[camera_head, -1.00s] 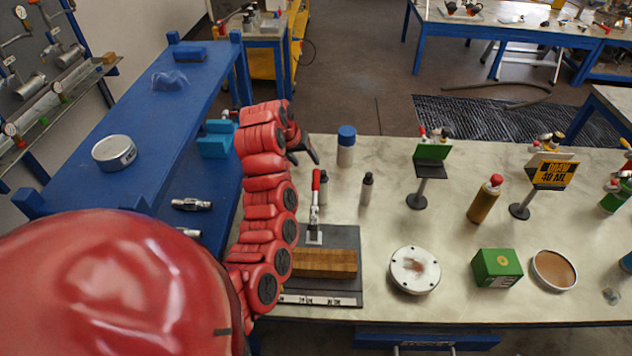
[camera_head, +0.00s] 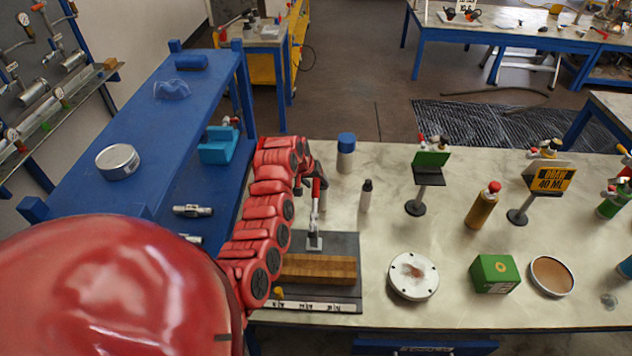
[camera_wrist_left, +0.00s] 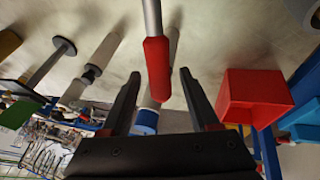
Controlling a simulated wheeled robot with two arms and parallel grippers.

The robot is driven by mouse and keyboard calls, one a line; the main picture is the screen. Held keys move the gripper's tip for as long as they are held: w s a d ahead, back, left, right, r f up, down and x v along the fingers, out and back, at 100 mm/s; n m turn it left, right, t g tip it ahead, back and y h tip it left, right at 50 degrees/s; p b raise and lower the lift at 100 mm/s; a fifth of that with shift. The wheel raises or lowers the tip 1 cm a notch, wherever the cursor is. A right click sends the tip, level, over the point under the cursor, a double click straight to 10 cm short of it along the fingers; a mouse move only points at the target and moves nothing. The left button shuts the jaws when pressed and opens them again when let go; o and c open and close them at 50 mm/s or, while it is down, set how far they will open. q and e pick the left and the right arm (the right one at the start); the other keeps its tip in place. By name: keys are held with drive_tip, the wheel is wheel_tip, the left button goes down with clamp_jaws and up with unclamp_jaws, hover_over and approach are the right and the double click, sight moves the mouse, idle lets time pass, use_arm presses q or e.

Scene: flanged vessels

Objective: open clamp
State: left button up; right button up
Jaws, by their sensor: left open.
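The toggle clamp has an upright red handle (camera_head: 316,188) and a metal arm and base (camera_head: 314,238) behind the wooden block (camera_head: 318,268) on a dark plate (camera_head: 345,297). My left gripper (camera_head: 319,182) is open at the top of the red handle. In the left wrist view, the red handle (camera_wrist_left: 157,72) lies between the two spread fingers of the gripper (camera_wrist_left: 159,85), with gaps on both sides. The gripper partly hides the handle in the head view. My right gripper is not in view.
A blue-capped bottle (camera_head: 346,153) and a small dark-topped bottle (camera_head: 366,196) stand close behind and right of the clamp. A white flanged disc (camera_head: 413,275) and a green box (camera_head: 494,273) sit right of the plate. A blue shelf (camera_head: 150,135) borders the left.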

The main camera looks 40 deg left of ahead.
use_arm(q)
clamp_jaws()
idle(1.4)
